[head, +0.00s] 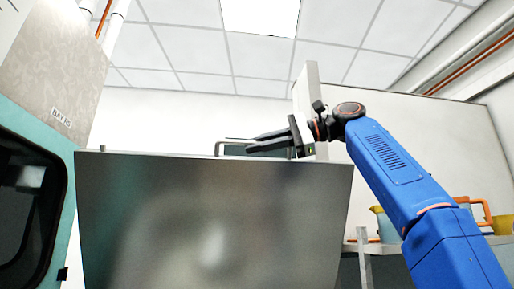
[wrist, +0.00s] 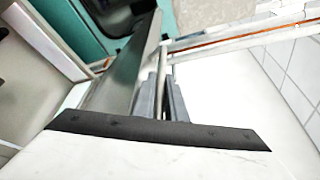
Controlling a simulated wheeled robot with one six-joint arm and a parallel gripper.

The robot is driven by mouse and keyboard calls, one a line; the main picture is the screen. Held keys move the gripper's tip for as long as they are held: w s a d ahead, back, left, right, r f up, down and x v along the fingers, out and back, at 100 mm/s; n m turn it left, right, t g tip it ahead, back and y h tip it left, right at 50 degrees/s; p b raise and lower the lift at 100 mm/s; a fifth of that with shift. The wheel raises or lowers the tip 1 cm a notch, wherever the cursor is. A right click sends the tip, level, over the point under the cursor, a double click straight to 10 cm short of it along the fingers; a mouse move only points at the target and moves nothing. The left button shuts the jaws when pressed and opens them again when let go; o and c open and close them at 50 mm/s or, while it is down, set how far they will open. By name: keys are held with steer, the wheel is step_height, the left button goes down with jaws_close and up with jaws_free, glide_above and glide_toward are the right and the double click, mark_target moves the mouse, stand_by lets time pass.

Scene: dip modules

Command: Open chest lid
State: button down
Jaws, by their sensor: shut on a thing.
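A large brushed-metal panel (head: 215,215), which I take for the chest lid, stands steeply across the head view. Its top edge is nearly level. A thin bracket-like handle (head: 217,148) shows just above that edge, partly behind my fingers. My gripper (head: 250,143) reaches in from the right over the top edge, its dark fingers close together and shut on the handle. In the wrist view, the fingers (wrist: 166,75) point away beside the lid (wrist: 128,75), seen nearly edge-on. The grasped part is mostly hidden there. The chest's body and inside cannot be made out.
A teal and grey cabinet (head: 85,105) with a dark window stands close on the left. Open room lies above the panel, up to the ceiling.

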steer(key=c, duration=1.8)
jaws_free()
steer(key=shift+d, duration=0.1)
steer(key=shift+v, duration=3.65)
steer(key=shift+f, duration=0.1)
